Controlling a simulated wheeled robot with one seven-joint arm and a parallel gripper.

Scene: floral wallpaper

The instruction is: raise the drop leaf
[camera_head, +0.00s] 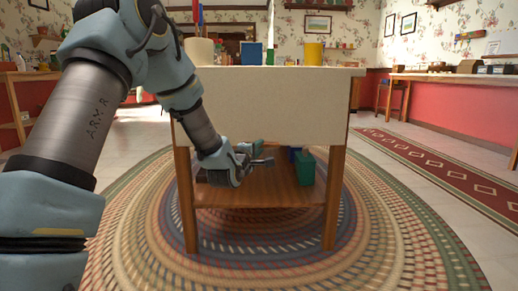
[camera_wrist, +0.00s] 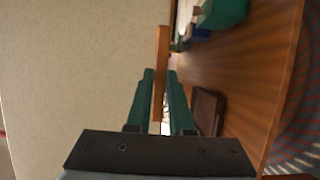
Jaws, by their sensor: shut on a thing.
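The drop leaf (camera_head: 265,110) is a cream panel hanging down at the front of a wooden-legged table, below the pale top (camera_head: 340,71). In the wrist view the leaf (camera_wrist: 80,70) fills the left side, with a wooden strip (camera_wrist: 160,75) along its edge. My gripper (camera_head: 262,155) is at the leaf's lower edge, near the middle, above the lower shelf. The exact contact is partly hidden in the head view.
The lower shelf (camera_head: 270,197) holds a green box (camera_head: 305,168), a blue box (camera_head: 294,153) and a dark brown item (camera_wrist: 208,110). The braided rug (camera_head: 385,230) in front is clear.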

